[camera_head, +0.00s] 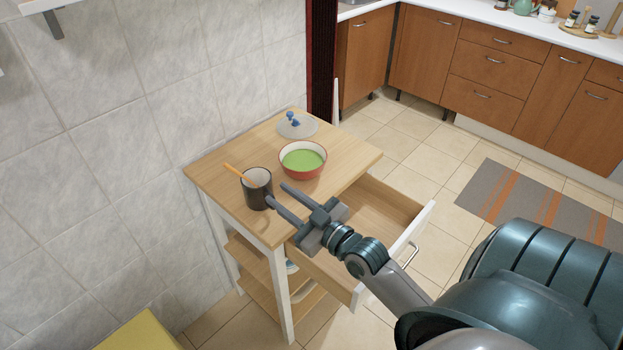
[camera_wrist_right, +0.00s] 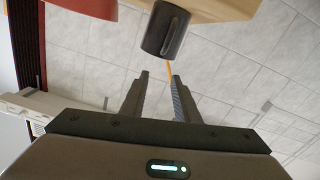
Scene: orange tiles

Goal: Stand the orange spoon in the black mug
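The black mug (camera_head: 257,196) stands upright at the left front of the small wooden table. The orange spoon (camera_head: 236,173) is in the mug, tilted, its handle sticking out over the left rim; its lower end is hidden inside. My right gripper (camera_head: 276,191) is open and empty, its fingertips just right of the mug. In the right wrist view the mug (camera_wrist_right: 166,32) appears upside down beyond the fingertips of my right gripper (camera_wrist_right: 160,75), and a short bit of the spoon (camera_wrist_right: 169,71) shows past its rim. My left gripper is not in view.
A red bowl (camera_head: 303,172) with green contents stands right of the mug, with a glass lid (camera_head: 296,126) with a blue knob behind it. An open drawer (camera_head: 385,213) juts from the table's right side, under my arm. A tiled wall (camera_head: 105,130) is on the left.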

